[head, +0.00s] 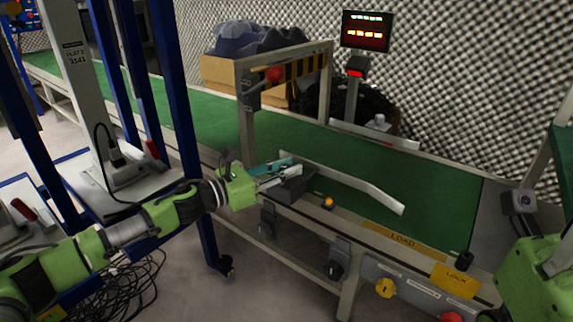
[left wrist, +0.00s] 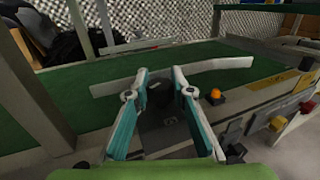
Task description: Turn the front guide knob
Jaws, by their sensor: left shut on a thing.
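The front guide rail (head: 350,182) is a pale bar along the near side of the green conveyor belt (head: 430,185). My left gripper (head: 297,172) is at the left part of this rail, above a dark block (head: 292,188) on the conveyor's near edge. In the left wrist view, its two teal and grey fingers stand on either side of the dark front guide knob (left wrist: 160,97). The gripper is shut on the knob, which the fingers mostly hide in the head view. My right arm shows at the lower right, but its fingers are out of view.
An orange button (head: 328,202) sits right of my left gripper. A metal frame (head: 248,130) spans the belt behind it. The rear guide (head: 375,135) carries a grey knob (head: 380,121). Yellow (head: 385,288) and red (head: 452,317) controls are on the front panel.

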